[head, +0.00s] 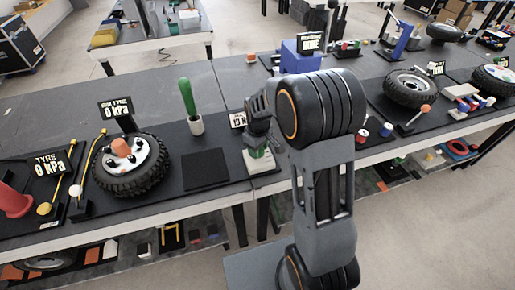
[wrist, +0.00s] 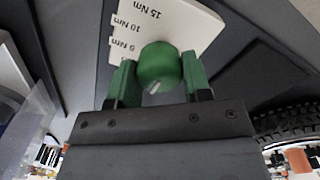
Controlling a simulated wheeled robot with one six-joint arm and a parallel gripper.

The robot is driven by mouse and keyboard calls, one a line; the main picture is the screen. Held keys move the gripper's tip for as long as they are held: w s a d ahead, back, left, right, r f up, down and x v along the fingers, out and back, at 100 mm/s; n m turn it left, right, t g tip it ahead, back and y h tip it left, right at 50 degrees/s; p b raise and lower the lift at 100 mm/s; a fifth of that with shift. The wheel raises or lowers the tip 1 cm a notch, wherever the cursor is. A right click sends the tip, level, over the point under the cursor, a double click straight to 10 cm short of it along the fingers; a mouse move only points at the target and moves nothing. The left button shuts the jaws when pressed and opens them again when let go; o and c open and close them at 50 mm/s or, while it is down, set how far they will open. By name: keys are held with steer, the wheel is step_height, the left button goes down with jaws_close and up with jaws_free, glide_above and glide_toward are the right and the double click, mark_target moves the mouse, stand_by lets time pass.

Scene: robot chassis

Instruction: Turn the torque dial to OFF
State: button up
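The torque dial is a round green knob (wrist: 159,66) with a short pale pointer mark on its near side in the wrist view. It sits on a pale plate (wrist: 185,22) printed 15 Nm, 10 Nm and a partly hidden lower value. No OFF mark can be read. My gripper (wrist: 160,78) has its two green fingers on either side of the knob, seeming to touch it. In the head view my gripper (head: 257,142) points down over the pale dial base (head: 264,165), hiding most of the knob. A small Nm sign (head: 238,119) behind is partly covered.
A green-handled tool (head: 187,95) stands upright in a white holder left of the dial. A tyre (head: 130,165) with an orange knob lies further left. A blue box (head: 302,57) stands behind my arm. A bare dark pad (head: 205,169) lies left of the dial.

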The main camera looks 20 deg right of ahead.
steer(key=o, duration=0.4)
step_height(320, 180, up, 14)
steer(key=shift+f, duration=0.1)
stand_by(0.6)
stand_by(0.4)
